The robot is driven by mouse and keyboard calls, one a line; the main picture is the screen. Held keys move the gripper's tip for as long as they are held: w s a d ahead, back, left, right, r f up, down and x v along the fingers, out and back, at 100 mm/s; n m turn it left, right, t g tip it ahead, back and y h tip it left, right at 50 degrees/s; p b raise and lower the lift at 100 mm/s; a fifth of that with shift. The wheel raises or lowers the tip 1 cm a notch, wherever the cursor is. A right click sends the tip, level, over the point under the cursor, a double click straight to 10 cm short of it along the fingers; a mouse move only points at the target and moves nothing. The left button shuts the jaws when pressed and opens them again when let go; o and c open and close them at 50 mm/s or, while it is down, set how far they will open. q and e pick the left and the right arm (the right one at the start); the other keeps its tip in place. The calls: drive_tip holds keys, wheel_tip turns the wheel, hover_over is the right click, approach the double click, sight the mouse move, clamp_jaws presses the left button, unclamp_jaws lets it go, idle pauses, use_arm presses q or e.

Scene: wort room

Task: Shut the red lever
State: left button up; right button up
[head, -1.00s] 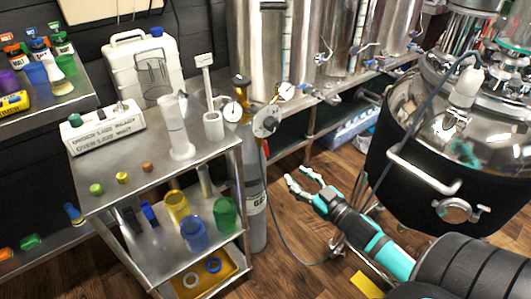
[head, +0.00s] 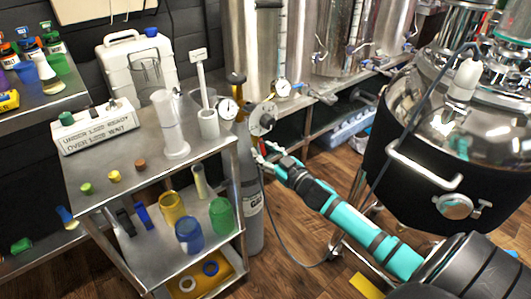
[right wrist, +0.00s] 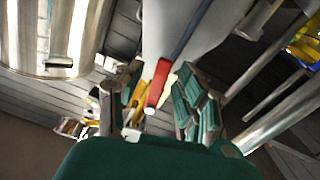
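The red lever (right wrist: 158,85) shows in the right wrist view as a tapered red bar with a pale tip. It lies between the two green-padded fingers of my right gripper (right wrist: 155,108), with visible gaps, so the gripper is open. I cannot tell whether any finger touches it. In the head view my right gripper (head: 268,155) is beside the upper part of the grey gas cylinder (head: 253,215), just below the round regulator disc (head: 262,120). The lever is largely hidden there by the gripper. My left gripper is not in view.
A steel cart (head: 152,179) with cups and a measuring cylinder (head: 170,125) stands left of the cylinder. A large black-jacketed kettle (head: 425,150) is at right. A hose (head: 285,257) hangs over the wooden floor below my right arm.

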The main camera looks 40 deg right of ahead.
clamp_jaws()
use_arm(q)
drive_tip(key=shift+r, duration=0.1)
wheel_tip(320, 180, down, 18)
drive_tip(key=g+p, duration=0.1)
drive_tip(key=p, duration=0.4)
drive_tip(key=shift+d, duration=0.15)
use_arm(e)
drive_tip(key=d+r+n, duration=0.1)
drive_tip(key=n, duration=0.4)
drive_tip(key=d+r+n, duration=0.1)
drive_tip(key=n, duration=0.4)
drive_tip(key=d+r+n, duration=0.1)
drive_tip(key=n, duration=0.4)
drive_tip(key=shift+w+r+n, duration=0.1)
drive_tip(key=shift+r+n, duration=0.2)
drive_tip(key=shift+r, duration=0.1)
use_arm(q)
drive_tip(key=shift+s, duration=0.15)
use_arm(e)
unclamp_jaws()
